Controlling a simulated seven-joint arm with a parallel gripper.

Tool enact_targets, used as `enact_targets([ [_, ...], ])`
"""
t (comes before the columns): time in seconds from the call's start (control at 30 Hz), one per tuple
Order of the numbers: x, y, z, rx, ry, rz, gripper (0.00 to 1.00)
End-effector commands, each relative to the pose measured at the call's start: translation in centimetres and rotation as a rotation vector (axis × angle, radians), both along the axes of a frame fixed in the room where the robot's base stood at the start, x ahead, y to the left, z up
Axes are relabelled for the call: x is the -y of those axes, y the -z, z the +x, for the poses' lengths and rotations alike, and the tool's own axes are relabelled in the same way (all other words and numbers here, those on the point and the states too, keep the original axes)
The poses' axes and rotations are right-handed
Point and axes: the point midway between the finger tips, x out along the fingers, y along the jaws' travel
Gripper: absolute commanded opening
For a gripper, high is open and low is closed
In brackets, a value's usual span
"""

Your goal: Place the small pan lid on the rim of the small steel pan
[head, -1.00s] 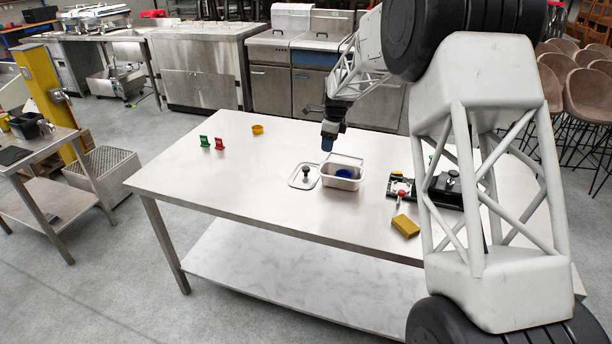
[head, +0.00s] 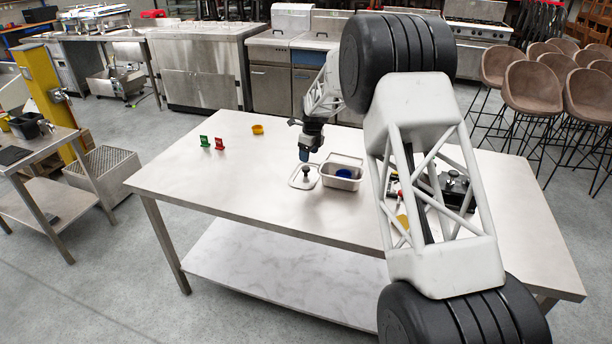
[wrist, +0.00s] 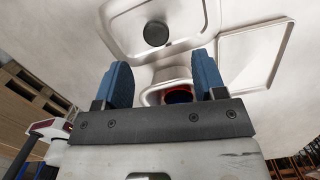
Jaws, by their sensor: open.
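The small pan lid (head: 296,183), pale metal with a black knob (head: 306,170), lies flat on the steel table, just left of the small steel pan (head: 338,184). The pan is rectangular and upright, with a blue item (head: 343,173) inside. My gripper (head: 304,155) points down above the lid's knob, apart from it. In the wrist view, my gripper (wrist: 162,68) has its two blue fingers spread with nothing held. The lid (wrist: 122,38) and its knob (wrist: 155,33) show beyond the fingertips. A pale-rimmed opening shows between the fingers; I cannot tell what it is.
A green piece (head: 204,141), a red piece (head: 219,144) and a yellow ring (head: 257,129) stand at the table's back left. A black device (head: 455,188) lies right of the pan, partly behind my arm. The table's left and front are clear.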

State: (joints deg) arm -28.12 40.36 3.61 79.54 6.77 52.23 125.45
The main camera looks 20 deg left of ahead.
Motion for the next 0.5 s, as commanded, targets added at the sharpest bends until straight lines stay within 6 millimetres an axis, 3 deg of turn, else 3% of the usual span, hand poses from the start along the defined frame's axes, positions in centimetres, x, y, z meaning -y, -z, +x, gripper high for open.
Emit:
enact_targets([
  [0.3,-0.2,2.3,0.0,-0.002,0.0,-0.002,0.64],
  [0.5,-0.3,2.5,0.0,-0.001,0.0,-0.001,0.64],
])
